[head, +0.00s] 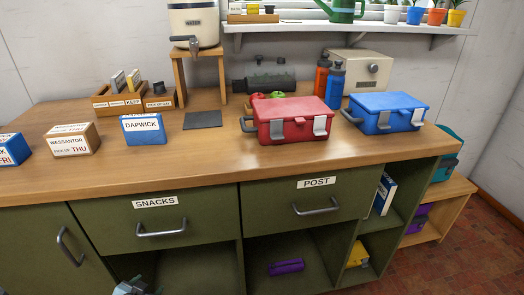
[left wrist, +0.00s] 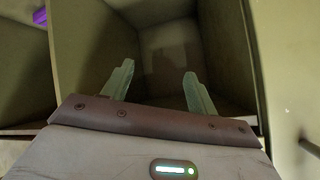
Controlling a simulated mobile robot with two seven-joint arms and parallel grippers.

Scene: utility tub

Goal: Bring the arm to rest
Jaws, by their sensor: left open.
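My left gripper (head: 136,286) shows only in part at the bottom edge of the head view, low in front of the open lower compartment under the drawer labelled SNACKS. In the left wrist view its two pale green fingers (left wrist: 158,80) stand apart with nothing between them. They point toward a dark, empty-looking open compartment (left wrist: 180,55). My right gripper is in neither view.
The SNACKS drawer (head: 160,229) and POST drawer (head: 320,204) are shut. The wooden counter (head: 205,165) holds a red lunch box (head: 290,118), a blue lunch box (head: 388,110) and small labelled boxes. A purple item (head: 286,267) lies in the middle compartment.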

